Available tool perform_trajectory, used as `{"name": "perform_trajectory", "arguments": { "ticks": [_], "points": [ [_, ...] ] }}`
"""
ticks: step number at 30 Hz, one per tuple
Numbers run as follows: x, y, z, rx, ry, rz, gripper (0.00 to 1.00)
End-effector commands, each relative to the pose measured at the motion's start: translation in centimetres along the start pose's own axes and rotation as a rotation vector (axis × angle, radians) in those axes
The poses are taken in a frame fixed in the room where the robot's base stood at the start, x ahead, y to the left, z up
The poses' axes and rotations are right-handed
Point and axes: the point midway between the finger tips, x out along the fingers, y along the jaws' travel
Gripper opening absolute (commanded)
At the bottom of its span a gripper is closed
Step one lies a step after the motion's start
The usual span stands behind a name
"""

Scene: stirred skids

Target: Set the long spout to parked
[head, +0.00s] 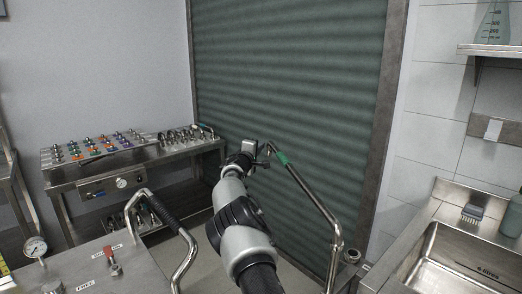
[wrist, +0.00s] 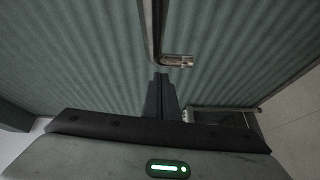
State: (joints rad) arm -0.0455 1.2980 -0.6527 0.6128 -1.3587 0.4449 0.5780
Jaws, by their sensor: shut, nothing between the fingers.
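The long spout (head: 312,195) is a shiny metal tube with a green band near its far end. It slopes from a jointed upright at the lower right up to a bent tip near my gripper. In the wrist view the spout's tip (wrist: 178,61) hangs just beyond my fingers. My gripper (head: 262,157) is at the end of my outstretched arm, just left of the green band. In the wrist view its dark fingers (wrist: 161,82) are together and empty. The tip looks close to the fingers, but I cannot tell whether they touch. No parked mark is readable.
A sink (head: 465,258) with a brush on its edge stands at the right. A bench (head: 60,172) with several coloured fittings stands at the back left. A metal skid (head: 125,262) with a gauge, red valve and black-gripped bent tube (head: 163,212) is at front left. A shutter (head: 290,70) closes the back.

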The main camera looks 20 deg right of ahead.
Motion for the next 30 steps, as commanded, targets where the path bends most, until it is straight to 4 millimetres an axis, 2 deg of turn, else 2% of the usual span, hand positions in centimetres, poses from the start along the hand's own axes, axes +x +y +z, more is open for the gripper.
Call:
{"name": "perform_trajectory", "arguments": {
  "ticks": [14,24,30],
  "points": [
    [0.3,-0.1,0.8,0.001,-0.001,-0.001,0.0],
    [3.8,0.3,6.2,0.002,-0.002,-0.001,0.0],
    [4.3,0.8,7.0,0.001,0.0,-0.001,0.0]
  ]
}}
